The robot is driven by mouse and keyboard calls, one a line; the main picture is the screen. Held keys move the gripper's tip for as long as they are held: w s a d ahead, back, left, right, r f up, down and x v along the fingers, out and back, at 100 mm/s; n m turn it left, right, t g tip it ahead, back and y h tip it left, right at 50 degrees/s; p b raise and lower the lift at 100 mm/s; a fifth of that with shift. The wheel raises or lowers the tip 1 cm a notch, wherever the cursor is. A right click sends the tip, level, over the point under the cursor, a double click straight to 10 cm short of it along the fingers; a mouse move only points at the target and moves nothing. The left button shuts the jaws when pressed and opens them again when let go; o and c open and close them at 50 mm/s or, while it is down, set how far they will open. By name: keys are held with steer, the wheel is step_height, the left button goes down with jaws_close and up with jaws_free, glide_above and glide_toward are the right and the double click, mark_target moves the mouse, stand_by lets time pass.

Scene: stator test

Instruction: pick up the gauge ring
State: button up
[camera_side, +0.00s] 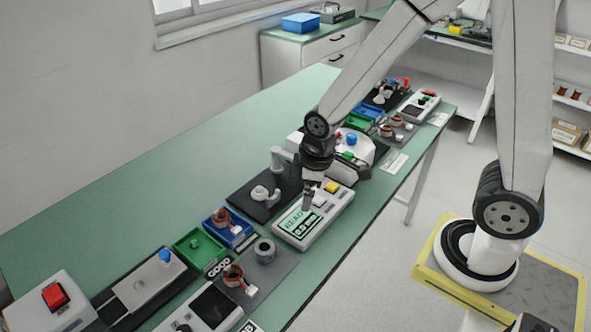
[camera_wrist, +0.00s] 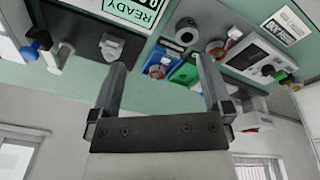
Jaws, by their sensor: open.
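A short grey ring with a dark hole, which looks like the gauge ring (camera_side: 264,250), stands on a grey mat (camera_side: 282,264) in the side view. It also shows near the top of the wrist view (camera_wrist: 187,32). My gripper (camera_side: 309,198) is above the device with the green READY display (camera_side: 300,222), to the right of the ring and apart from it. In the wrist view my gripper (camera_wrist: 160,64) has its two fingers wide apart, with nothing held between them.
A copper-coloured stator part (camera_side: 234,275) sits beside the ring on the mat. Blue (camera_side: 228,228) and green (camera_side: 196,248) trays lie to the left. A dark plate (camera_side: 257,201) with a pale fixture stands behind the display device. The bench's (camera_side: 130,190) back left is clear.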

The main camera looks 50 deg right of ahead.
steer(key=w+a+f+n+g, duration=0.1)
steer(key=w+a+f+n, duration=0.3)
steer(key=n, duration=1)
glide_toward(265, 248)
steer(key=shift+s+a+r+g, duration=0.1)
steer(key=shift+s+a+g, duration=0.3)
steer(key=shift+a, duration=0.3)
steer(key=shift+f, duration=1.3)
steer(key=shift+w+f, duration=0.1)
steer(key=shift+f, duration=2.5)
jaws_close()
